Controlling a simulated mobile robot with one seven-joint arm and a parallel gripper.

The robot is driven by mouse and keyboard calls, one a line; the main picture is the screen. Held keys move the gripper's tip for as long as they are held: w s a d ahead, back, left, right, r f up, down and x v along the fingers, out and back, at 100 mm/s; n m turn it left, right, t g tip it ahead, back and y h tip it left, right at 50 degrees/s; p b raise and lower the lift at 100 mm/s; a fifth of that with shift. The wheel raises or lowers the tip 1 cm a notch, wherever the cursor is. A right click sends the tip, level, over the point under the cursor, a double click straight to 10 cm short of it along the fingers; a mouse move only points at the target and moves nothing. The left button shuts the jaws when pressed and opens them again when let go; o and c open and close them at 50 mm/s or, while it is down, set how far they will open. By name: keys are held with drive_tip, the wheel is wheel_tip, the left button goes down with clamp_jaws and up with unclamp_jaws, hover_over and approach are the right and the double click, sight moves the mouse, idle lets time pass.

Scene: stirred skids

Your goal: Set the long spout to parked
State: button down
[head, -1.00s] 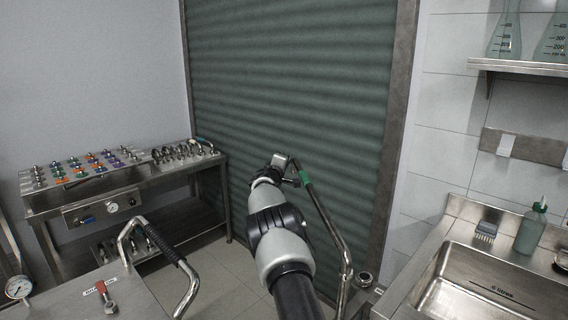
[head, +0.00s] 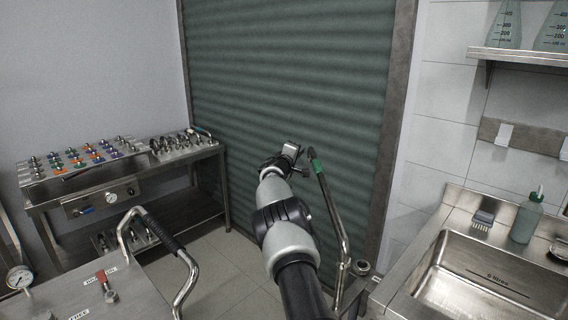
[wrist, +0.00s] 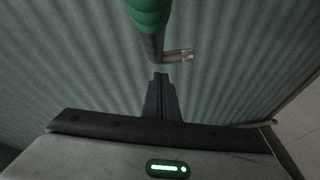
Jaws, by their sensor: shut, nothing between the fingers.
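The long spout is a bent metal tube with a green grip (head: 317,166). In the head view it rises from near the sink's left side, leaning left in front of the green shutter. My gripper (head: 291,150) is at its upper end, just left of the green grip. In the wrist view the green grip (wrist: 149,14) comes down from the top, and the spout's bare end turns right. My gripper (wrist: 160,77) is shut and empty just below that end, with a small gap seen there. No parked mark is readable in these views.
A steel bench (head: 60,300) at lower left carries a black-gripped bent tube (head: 160,232), a red-handled valve (head: 104,283) and a gauge (head: 19,278). A rack table (head: 140,190) stands behind. The sink (head: 490,280) is at right. Floor between is clear.

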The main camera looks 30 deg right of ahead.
sight(319, 168)
drive_tip(key=b+v, duration=0.4)
drive_tip(key=v, duration=1.1)
drive_tip(key=shift+s, duration=0.35)
drive_tip(key=c, duration=2.4)
unclamp_jaws()
drive_tip(key=shift+s+a+r, duration=0.1)
drive_tip(key=shift+s+a, duration=0.1)
drive_tip(key=shift+s, duration=0.05)
drive_tip(key=o, duration=0.7)
drive_tip(key=s, duration=0.1)
drive_tip(key=s+a+p, duration=0.1)
drive_tip(key=s, duration=0.1)
drive_tip(key=shift+s+a+g+h, duration=0.1)
drive_tip(key=shift+a+g+h, duration=0.15)
drive_tip(key=shift+g+h, duration=0.05)
drive_tip(key=shift+o, duration=0.4)
drive_tip(key=s+a+f+g+h+p, duration=0.1)
drive_tip(key=s+a, duration=0.3)
drive_tip(key=s, duration=0.6)
drive_tip(key=shift+s+n+g+h+p, duration=0.3)
drive_tip(key=shift+g+h+p, duration=0.1)
drive_tip(key=shift+h, duration=0.2)
drive_tip(key=x, duration=1.7)
drive_tip(key=shift+d+f, duration=0.15)
clamp_jaws()
